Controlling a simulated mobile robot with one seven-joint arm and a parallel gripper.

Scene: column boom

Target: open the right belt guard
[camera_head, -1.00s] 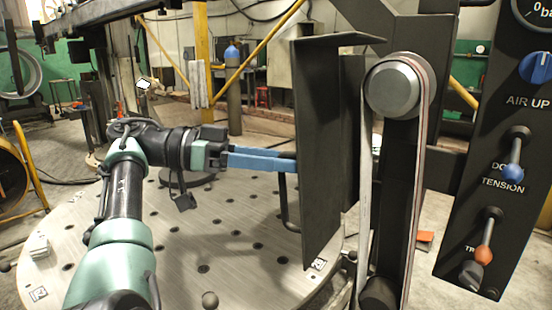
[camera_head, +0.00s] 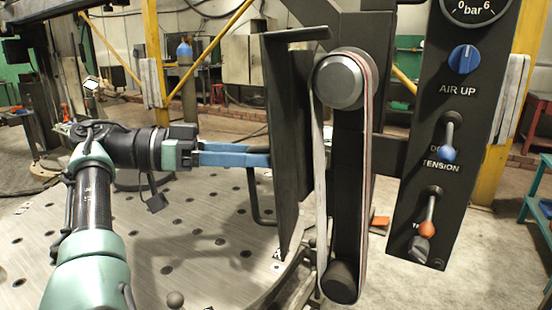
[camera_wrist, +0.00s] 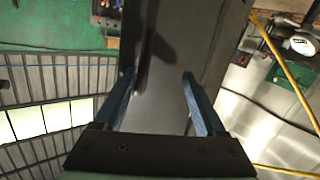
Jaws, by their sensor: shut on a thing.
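The belt guard (camera_head: 285,150) is a dark upright panel with a bent top lip. It stands out to the left of the belt unit, seen at a steep angle, and the belt (camera_head: 368,170) and its pulleys are uncovered. A black rod handle (camera_head: 254,200) is on the guard's left side. My gripper (camera_head: 262,155) has blue fingers and reaches from the left to the handle's upper part, shut on it. In the wrist view the fingers (camera_wrist: 158,80) stand apart before the dark guard (camera_wrist: 185,35); the grip itself is partly hidden.
A control panel (camera_head: 435,110) with a blue knob, a blue-tipped lever and an orange-tipped lever hangs right of the belt. A round perforated table (camera_head: 200,245) lies below my arm. A yellow post (camera_head: 152,60) stands behind. A blue-topped cylinder (camera_head: 185,70) is farther back.

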